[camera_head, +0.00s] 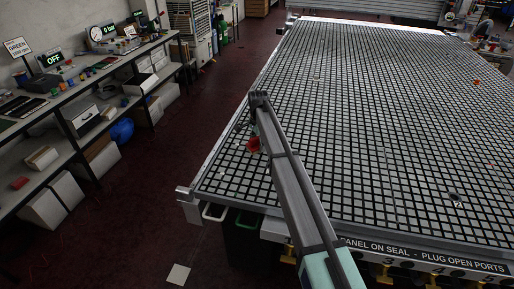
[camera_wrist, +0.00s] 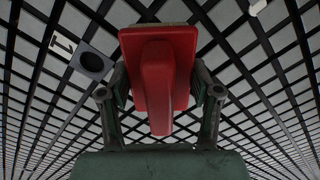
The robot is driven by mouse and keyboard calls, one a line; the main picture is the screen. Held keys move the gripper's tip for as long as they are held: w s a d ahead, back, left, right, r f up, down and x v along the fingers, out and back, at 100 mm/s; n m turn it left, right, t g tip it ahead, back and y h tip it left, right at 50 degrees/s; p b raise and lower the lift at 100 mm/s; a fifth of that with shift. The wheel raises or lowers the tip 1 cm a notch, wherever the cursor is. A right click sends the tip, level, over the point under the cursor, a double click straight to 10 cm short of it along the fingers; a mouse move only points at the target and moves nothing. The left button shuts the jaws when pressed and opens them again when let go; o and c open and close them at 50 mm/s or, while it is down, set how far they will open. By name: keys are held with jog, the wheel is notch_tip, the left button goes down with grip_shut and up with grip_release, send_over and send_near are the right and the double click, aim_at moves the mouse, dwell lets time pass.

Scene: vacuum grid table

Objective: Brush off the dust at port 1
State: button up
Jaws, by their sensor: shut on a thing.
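A red brush (camera_wrist: 158,80) with a pale edge at its far end is held between the two fingers of my gripper (camera_wrist: 163,88) in the wrist view. The brush also shows as a small red shape (camera_head: 254,146) in the head view, over the near left part of the grid table (camera_head: 370,110). A white tag with a 1 (camera_wrist: 62,46) and a dark square port with a round hole (camera_wrist: 92,64) lie left of the brush. Port 1 is apart from the brush in the picture. I cannot make out dust at it. The brush's underside is hidden, so contact with the grid cannot be told.
A small white piece (camera_wrist: 257,7) lies on the grid at upper right in the wrist view. A shelf bench (camera_head: 90,85) with boxes and signs stands left across a dark red floor aisle. A dark round item (camera_head: 455,198) sits on the table's right side.

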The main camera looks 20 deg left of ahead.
jog(key=shift+r+p, duration=1)
jog(key=shift+r, duration=1.75)
